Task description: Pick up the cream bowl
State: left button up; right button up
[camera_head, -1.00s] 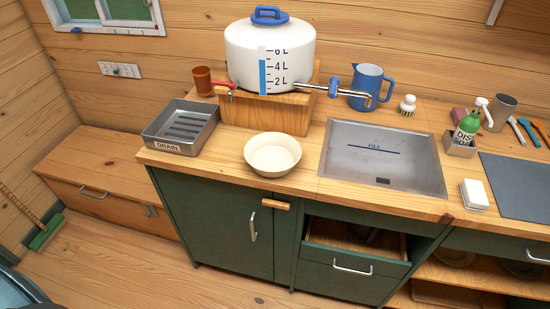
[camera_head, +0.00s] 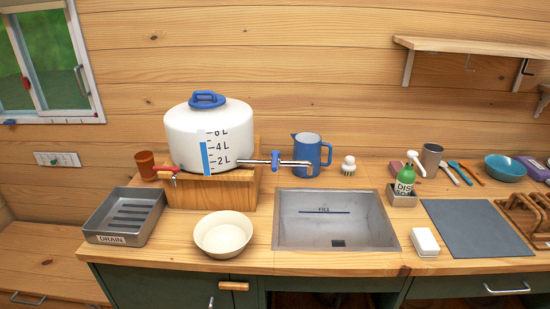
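The cream bowl (camera_head: 223,235) sits upright on the wooden counter (camera_head: 180,252) near its front edge. It looks empty. It stands between the grey drain tray on its left and the sink on its right, in front of the wooden block under the water tank. Neither of my grippers shows in the head view.
A grey drain tray (camera_head: 97,228) is left of the bowl. A white water tank (camera_head: 210,135) with taps stands on a wooden block (camera_head: 212,195) behind it. The sink (camera_head: 335,240) is to the right.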

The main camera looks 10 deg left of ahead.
aim_at(223, 235)
jog(key=j+z, duration=0.15)
jog(key=j, duration=0.6)
jog(key=j+z, duration=0.15)
jog(key=j, duration=0.6)
jog(key=k+j+z, duration=0.15)
jog(key=j, duration=0.6)
jog(key=j+z, duration=0.15)
jog(key=j, duration=0.65)
jog(key=k, duration=0.05)
